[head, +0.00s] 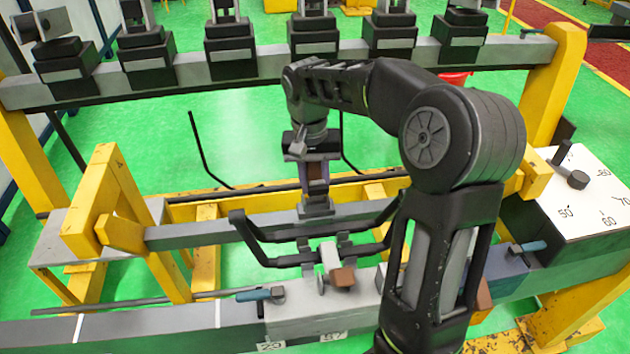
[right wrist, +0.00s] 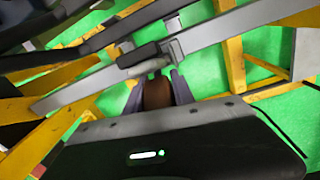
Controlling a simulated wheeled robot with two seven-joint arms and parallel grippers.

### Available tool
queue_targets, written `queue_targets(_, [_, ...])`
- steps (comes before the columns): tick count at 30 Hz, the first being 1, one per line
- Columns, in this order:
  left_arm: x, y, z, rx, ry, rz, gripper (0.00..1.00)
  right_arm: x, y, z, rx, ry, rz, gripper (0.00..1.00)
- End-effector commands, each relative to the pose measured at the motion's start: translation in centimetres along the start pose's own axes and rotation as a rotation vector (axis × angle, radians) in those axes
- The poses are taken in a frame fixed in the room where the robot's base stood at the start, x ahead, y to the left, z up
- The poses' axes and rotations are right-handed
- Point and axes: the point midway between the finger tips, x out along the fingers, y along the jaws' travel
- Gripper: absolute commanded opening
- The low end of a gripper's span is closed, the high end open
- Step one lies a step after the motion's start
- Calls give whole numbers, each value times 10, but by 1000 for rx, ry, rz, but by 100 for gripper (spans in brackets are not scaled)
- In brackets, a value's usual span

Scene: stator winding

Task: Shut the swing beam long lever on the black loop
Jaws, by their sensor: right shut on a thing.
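The grey swing beam (head: 200,235) runs across the middle of the head view and shows as a diagonal bar in the right wrist view (right wrist: 235,30). My right gripper (head: 317,185) points down over the beam's middle. It is shut on the brown-handled long lever (right wrist: 157,92), which sits between the fingers in the right wrist view. The lever's base meets the beam; its exact angle is hard to tell. The black loop (head: 285,262) hangs in front of the beam, passing by small grey clamp pieces below the gripper. My left gripper is not in view.
A front beam holds a brown-tipped lever (head: 342,277) and blue-handled levers (head: 260,295) (head: 527,247). A white numbered panel (head: 585,195) is at right. Yellow frame posts (head: 125,200) stand at left. A rear rail (head: 185,75) carries several black blocks. Green floor shows between.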

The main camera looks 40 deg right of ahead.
Motion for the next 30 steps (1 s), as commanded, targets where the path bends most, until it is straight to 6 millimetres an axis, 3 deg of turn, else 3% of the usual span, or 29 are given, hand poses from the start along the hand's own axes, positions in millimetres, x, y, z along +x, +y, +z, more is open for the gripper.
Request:
queue_targets(8, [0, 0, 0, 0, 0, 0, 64, 0, 0, 0, 0, 0, 0, 0])
queue_targets(30, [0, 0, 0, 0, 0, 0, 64, 0, 0, 0, 0, 1, 0, 0])
